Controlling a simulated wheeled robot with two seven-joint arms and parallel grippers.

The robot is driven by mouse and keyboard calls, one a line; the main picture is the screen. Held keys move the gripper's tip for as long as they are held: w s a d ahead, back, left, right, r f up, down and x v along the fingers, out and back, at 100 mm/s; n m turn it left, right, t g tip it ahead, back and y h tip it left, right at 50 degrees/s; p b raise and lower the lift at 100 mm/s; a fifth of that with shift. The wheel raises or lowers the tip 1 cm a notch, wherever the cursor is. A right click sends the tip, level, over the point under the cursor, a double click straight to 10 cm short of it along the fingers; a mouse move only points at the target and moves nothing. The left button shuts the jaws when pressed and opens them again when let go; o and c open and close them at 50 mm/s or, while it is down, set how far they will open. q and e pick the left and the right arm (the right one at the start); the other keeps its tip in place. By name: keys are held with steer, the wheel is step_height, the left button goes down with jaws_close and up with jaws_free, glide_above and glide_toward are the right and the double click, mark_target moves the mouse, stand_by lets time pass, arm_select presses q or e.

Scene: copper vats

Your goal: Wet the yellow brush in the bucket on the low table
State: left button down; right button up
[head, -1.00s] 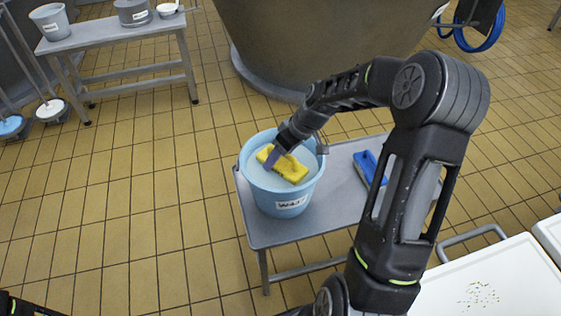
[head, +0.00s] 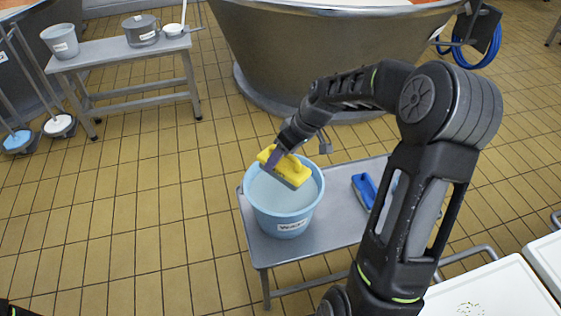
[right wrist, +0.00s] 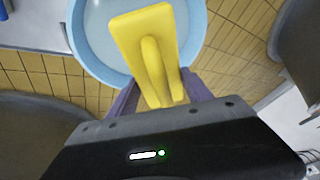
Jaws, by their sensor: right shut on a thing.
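The light blue bucket (head: 285,222) stands on the low table (head: 330,222) and holds pale liquid. The yellow brush (head: 293,168) is above the bucket's mouth, tilted, with its grey bristle side facing down. My right gripper (head: 276,158) is shut on the brush's handle. In the right wrist view the yellow brush (right wrist: 146,38) reaches out from between the fingers (right wrist: 158,98), with the bucket (right wrist: 84,50) behind it. At the left, only a small dark part at the bottom left corner of the head view shows; my left gripper cannot be made out.
A blue brush (head: 364,188) lies on the low table right of the bucket. A large copper vat (head: 330,55) stands behind. A bench (head: 125,55) with a bucket and pots is at the back left. White lidded bins (head: 500,290) are at the lower right.

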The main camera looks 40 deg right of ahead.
steer(key=shift+r+p, duration=0.4)
steer(key=shift+r, duration=0.8)
